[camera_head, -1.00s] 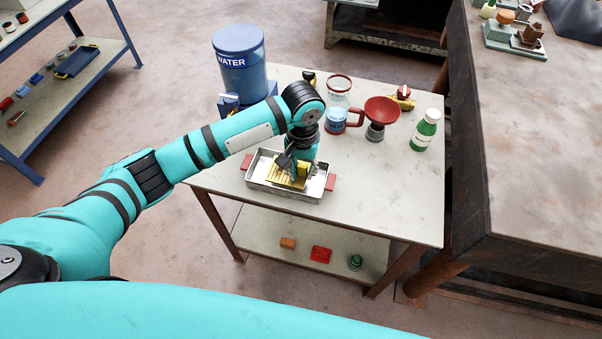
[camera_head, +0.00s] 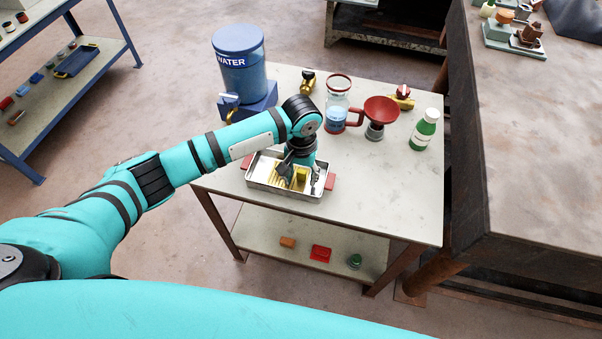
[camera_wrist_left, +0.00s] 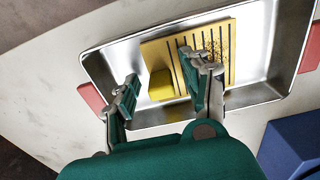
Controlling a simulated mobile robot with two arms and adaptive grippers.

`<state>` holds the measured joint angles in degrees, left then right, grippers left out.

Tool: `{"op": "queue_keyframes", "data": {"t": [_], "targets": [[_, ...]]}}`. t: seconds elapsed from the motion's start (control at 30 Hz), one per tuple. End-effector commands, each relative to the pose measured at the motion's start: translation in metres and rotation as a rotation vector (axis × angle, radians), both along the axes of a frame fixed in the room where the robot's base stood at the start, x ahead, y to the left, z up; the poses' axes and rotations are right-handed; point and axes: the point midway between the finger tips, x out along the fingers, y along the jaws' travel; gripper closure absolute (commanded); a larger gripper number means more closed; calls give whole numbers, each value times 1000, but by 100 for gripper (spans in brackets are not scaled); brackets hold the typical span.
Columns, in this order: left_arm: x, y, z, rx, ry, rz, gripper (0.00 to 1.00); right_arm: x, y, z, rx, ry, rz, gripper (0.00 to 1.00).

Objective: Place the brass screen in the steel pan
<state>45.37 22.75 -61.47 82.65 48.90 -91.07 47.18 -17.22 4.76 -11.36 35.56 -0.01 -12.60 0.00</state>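The brass screen, a slotted yellow plate (camera_wrist_left: 228,40) with a raised block-like handle (camera_wrist_left: 160,86), lies inside the steel pan (camera_wrist_left: 270,62). In the head view the screen's handle (camera_head: 302,181) shows inside the pan, whose front wall (camera_head: 284,192) faces me. My left gripper (camera_wrist_left: 163,80) is low over the pan. Its two fingers are apart, one on each side of the handle, with gaps visible between them and it. In the head view my left gripper (camera_head: 288,168) covers part of the screen. My right gripper is not in view.
The pan has red end handles (camera_head: 330,182). Behind it on the table (camera_head: 390,200) stand a blue water container (camera_head: 239,65), a glass jug (camera_head: 337,110), a red funnel (camera_head: 381,110) and a green bottle (camera_head: 425,130). The table right of the pan is clear.

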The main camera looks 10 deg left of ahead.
Motion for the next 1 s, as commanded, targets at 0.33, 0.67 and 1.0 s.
{"op": "queue_keyframes", "data": {"t": [0.33, 0.67, 1.0], "targets": [[1, 0, 20, -1, -1, -1, 53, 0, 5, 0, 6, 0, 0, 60], [1, 0, 90, -1, -3, -1, 53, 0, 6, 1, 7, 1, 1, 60], [0, -1, 122, 0, 1, 0, 53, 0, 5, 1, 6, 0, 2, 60]]}}
